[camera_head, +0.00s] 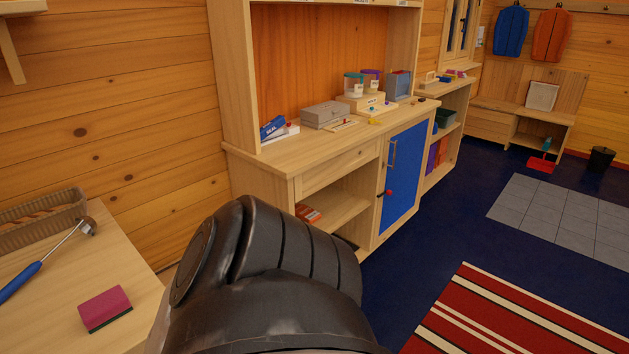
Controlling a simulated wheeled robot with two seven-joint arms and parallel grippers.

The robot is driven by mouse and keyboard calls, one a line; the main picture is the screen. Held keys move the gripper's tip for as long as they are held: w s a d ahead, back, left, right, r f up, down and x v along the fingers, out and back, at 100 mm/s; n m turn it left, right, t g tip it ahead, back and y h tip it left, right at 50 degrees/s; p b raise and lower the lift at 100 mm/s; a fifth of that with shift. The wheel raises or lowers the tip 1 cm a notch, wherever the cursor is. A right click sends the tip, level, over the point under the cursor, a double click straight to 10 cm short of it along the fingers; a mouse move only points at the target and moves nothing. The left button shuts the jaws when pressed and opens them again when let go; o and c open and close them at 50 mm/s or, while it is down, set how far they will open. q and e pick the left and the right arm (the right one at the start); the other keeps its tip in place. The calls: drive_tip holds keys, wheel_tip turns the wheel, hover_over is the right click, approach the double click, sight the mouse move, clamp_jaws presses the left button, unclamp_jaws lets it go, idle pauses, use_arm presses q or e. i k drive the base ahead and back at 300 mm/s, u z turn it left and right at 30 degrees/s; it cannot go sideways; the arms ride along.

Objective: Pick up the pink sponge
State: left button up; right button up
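The pink sponge (105,307) lies flat on a light wooden table top (55,332) at the lower left of the head view. It has a pink upper face and a dark underside. Nothing touches it. A large black part of my own body fills the bottom middle, to the right of the sponge, and hides the floor behind it. Neither of my grippers shows.
A blue-handled metal tool (45,262) lies behind the sponge, near a wicker basket (40,213). A wooden cabinet (300,175) with a blue door (405,180) stands at the centre. A striped rug (500,320) lies on open floor at right.

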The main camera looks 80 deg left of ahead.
sight(96, 313)
drive_tip(key=k, duration=1.25)
drive_tip(key=u, duration=0.15)
